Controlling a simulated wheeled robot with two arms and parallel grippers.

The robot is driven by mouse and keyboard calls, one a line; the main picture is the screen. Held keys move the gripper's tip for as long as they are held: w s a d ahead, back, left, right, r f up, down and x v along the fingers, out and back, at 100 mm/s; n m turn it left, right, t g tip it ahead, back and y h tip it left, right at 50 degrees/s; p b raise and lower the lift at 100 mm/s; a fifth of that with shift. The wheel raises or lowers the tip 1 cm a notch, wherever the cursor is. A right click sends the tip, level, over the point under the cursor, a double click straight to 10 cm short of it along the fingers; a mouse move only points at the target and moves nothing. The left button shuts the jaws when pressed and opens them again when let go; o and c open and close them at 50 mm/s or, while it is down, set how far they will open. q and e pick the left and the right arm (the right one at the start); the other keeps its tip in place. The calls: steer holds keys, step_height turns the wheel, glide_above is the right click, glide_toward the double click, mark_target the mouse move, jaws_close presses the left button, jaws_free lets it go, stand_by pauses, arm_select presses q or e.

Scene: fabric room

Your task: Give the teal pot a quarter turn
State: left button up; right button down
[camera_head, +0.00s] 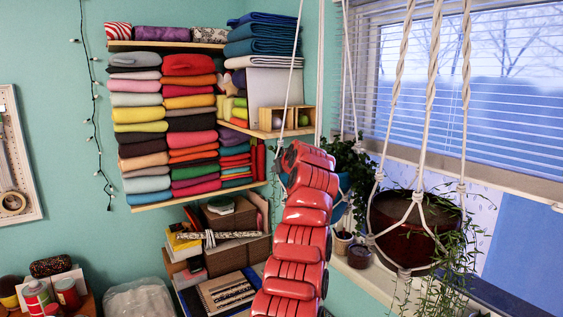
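The teal pot (343,184) hangs in white cords near the wall corner, left of the window. A dark green leafy plant (347,158) grows from it.
A dark red pot (405,235) with trailing greenery hangs in white cords at the right, nearer to me. Small pots (359,256) stand on the windowsill. Shelves of folded fabric (190,125) line the wall. Below are stacked boxes (230,240).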

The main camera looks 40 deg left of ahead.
arm_select(q)
steer(key=shift+w+a+f, duration=0.1)
steer(key=shift+w+f, duration=0.05)
jaws_close()
stand_by(1.4)
